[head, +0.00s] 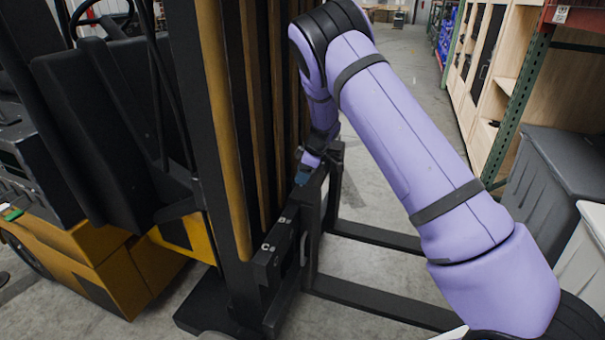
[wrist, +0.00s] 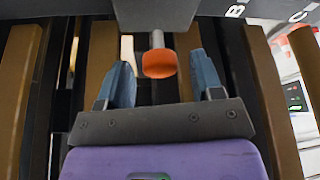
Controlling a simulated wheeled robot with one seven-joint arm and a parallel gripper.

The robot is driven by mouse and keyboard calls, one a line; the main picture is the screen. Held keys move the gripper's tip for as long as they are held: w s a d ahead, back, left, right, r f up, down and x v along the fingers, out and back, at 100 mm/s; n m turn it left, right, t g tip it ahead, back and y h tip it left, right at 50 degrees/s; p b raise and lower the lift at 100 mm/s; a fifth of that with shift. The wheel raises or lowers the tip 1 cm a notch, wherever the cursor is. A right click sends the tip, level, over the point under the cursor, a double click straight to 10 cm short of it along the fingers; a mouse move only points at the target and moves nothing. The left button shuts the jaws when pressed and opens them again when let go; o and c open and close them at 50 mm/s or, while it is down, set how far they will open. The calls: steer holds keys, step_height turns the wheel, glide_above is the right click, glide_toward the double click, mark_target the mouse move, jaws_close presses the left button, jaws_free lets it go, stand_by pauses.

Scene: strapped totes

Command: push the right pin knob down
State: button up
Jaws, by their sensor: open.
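The orange pin knob (wrist: 159,64) sits on a short grey pin that comes out of a dark block (wrist: 155,15) at the top of the wrist view. My gripper (wrist: 164,78) is open, with one blue fingertip on each side of the knob in the picture. No contact with the knob shows. In the head view my gripper (head: 304,170) is at the top bar of the forklift's black carriage (head: 265,262), and the knob cannot be made out there. The letters B and C are marked on the carriage in both views.
The mast (head: 222,120) of the yellow and black forklift (head: 85,250) stands beside my arm. Two forks (head: 385,302) reach out to the right, low over the floor. Grey bins (head: 555,180) and shelving stand at the right. The aisle floor (head: 405,85) behind is clear.

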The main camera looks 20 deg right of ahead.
steer(key=shift+c, duration=0.3)
jaws_close()
steer(key=shift+d+f, duration=0.15)
steer(key=shift+f, duration=0.5)
steer(key=shift+s+f, duration=0.1)
steer(key=shift+f, duration=0.65)
steer(key=shift+o, duration=0.3)
jaws_free()
steer(key=v, duration=1)
steer(key=shift+r, duration=0.4)
